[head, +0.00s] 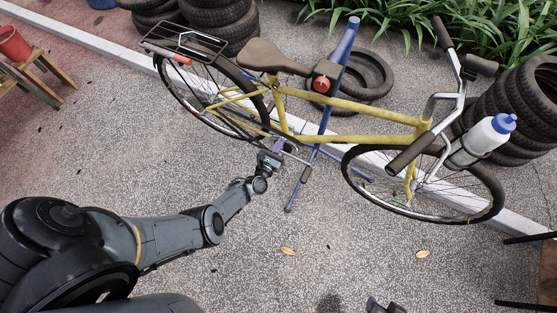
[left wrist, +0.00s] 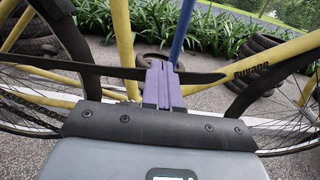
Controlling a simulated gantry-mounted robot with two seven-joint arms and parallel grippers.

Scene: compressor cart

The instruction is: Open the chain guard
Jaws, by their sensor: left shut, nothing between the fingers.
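A yellow bicycle (head: 350,105) stands side-on, clamped on a blue repair stand (head: 328,100). The chain guard (left wrist: 100,70) looks to be the long dark strip crossing the left wrist view beneath the yellow frame; in the head view it is too small to make out clearly. My left gripper (head: 278,147) is at the crank area in the head view. In the left wrist view its purple fingers (left wrist: 160,85) are shut and empty, overlapping the strip; I cannot tell whether they touch it. My right gripper (head: 385,306) shows only partly at the bottom edge.
A pedal (head: 306,174) hangs right of my left gripper. Stacked tyres (head: 225,20) stand behind the rear wheel, and more tyres (head: 510,110) stand at the right. A wooden stool (head: 40,75) is at the upper left. The paving in front of the bicycle is mostly clear.

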